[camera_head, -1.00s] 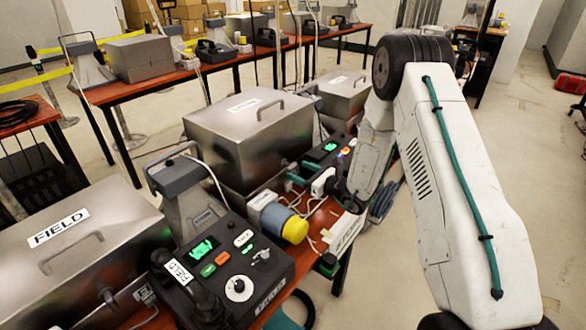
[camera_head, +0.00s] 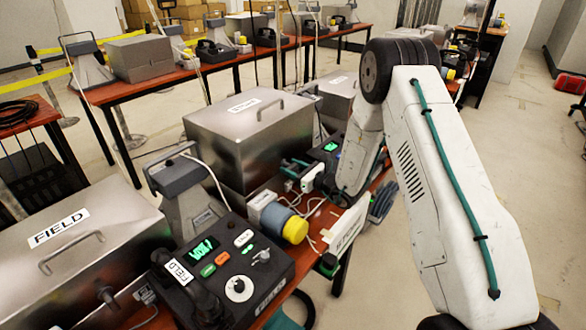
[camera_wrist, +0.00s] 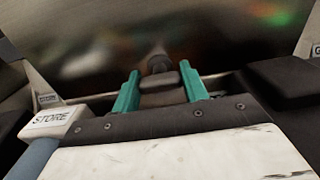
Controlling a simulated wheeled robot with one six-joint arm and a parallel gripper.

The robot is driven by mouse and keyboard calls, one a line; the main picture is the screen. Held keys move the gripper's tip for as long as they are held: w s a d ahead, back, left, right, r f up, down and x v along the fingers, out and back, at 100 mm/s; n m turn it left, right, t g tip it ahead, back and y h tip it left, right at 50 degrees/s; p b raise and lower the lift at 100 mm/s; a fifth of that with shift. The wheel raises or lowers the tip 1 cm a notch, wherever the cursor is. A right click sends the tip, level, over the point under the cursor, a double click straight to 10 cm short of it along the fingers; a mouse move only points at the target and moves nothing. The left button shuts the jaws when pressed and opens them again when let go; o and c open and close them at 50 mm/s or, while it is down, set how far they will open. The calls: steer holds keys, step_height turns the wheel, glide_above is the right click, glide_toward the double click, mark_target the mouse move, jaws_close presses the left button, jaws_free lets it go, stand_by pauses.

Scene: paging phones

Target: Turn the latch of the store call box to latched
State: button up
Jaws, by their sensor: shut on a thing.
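The store call box (camera_head: 240,135) is a brushed metal box with a top handle and a small label on its lid, in the middle of the head view. Its latch (camera_wrist: 163,76), a dark knob with a bar on a short shaft, stands out from the metal front in the wrist view. My gripper (camera_wrist: 161,90) has its teal fingers on either side of the latch and is shut on it. In the head view my gripper (camera_head: 296,168) is at the box's lower right front, where the latch is hidden.
A white block marked STORE (camera_wrist: 58,120) is close at left in the wrist view. Open floor lies to the right.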

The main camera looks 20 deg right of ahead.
steer(key=shift+n, duration=0.3)
steer(key=n, duration=0.3)
steer(key=shift+n, duration=0.3)
steer(key=n, duration=0.4)
steer(key=shift+n, duration=0.3)
steer(key=n, duration=0.4)
steer(key=shift+n, duration=2.4)
steer(key=o, duration=1)
